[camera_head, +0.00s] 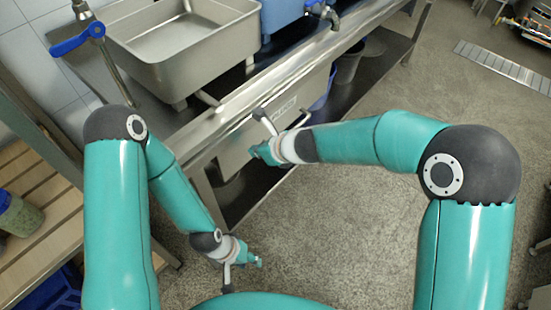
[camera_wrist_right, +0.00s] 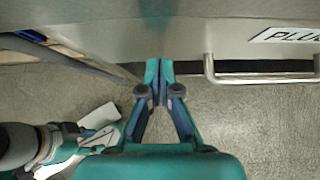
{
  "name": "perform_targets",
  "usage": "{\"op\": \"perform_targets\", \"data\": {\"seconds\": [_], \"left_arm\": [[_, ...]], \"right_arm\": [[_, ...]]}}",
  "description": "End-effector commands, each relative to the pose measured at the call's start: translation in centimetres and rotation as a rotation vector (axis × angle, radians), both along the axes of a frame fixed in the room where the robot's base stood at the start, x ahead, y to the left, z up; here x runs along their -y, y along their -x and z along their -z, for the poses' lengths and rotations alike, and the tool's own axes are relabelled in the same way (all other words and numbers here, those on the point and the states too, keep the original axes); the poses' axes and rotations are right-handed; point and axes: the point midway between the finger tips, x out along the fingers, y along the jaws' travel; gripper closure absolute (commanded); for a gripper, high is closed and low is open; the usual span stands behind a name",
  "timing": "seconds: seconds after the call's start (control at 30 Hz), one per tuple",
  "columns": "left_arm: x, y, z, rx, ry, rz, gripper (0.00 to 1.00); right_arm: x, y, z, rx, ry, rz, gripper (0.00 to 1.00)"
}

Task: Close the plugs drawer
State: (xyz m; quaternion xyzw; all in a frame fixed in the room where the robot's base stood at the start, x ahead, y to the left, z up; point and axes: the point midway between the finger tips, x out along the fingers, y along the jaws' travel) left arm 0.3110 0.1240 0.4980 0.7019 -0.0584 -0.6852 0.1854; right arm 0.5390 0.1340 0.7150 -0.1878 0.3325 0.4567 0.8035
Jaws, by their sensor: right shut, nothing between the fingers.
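The plugs drawer (camera_head: 252,136) is a grey metal front under the steel table's edge, with a printed label (camera_head: 285,106) and a bar handle (camera_head: 265,121). In the right wrist view the drawer front (camera_wrist_right: 215,38) spans the top, with its handle (camera_wrist_right: 262,78) at the right. How far the drawer stands out is hard to tell. My right gripper (camera_head: 256,152) is at the drawer front; its fingers (camera_wrist_right: 158,76) are together and empty, left of the handle. Contact with the front is unclear. My left gripper (camera_head: 258,262) hangs low over the floor, away from the drawer.
The steel table (camera_head: 235,105) carries a sink basin (camera_head: 185,45) and a blue container (camera_head: 283,12). A lower shelf (camera_head: 385,55) holds buckets. A wooden slatted rack (camera_head: 35,215) stands at left. The speckled floor (camera_head: 350,230) in front is clear.

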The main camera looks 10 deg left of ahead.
Motion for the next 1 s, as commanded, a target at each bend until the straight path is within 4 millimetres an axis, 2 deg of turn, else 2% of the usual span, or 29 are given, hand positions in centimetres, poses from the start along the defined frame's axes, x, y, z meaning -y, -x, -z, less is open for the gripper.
{"op": "perform_targets", "data": {"seconds": [0.07,0.13,0.3,0.43,0.6,0.77,0.87,0.97,1.0], "left_arm": [[0.0,0.0,1.4,0.0,0.0,0.001,0.6],[0.0,0.1,0.1,-0.002,0.0,0.002,0.6],[0.0,0.0,-1.2,0.0,0.0,0.001,0.6],[0.0,0.0,-2.0,0.0,0.0,0.001,0.6],[0.0,0.0,-2.5,0.0,0.0,0.001,0.6],[0.0,0.0,-2.5,0.0,0.0,0.001,0.6],[0.0,0.0,-2.5,0.0,0.0,0.001,0.6],[0.0,0.0,-2.5,-0.001,0.0,0.001,0.6],[0.0,0.0,-2.5,-0.001,0.0,0.001,0.6]], "right_arm": [[1.3,0.6,0.5,0.001,0.001,-0.001,1.0],[2.3,1.2,-1.6,0.004,0.001,-0.002,1.0],[4.6,2.6,-4.2,0.001,0.003,-0.002,1.0],[6.1,3.4,-5.8,0.0,0.003,-0.003,1.0],[7.1,4.0,-6.8,-0.001,0.005,-0.004,1.0],[7.5,4.1,-6.9,-0.003,0.004,-0.001,1.0],[8.5,3.7,-6.3,-0.013,0.006,0.021,1.0],[10.6,3.0,-4.0,-0.061,0.016,0.066,1.0],[11.7,3.1,-2.4,-0.095,0.025,0.087,1.0]]}}
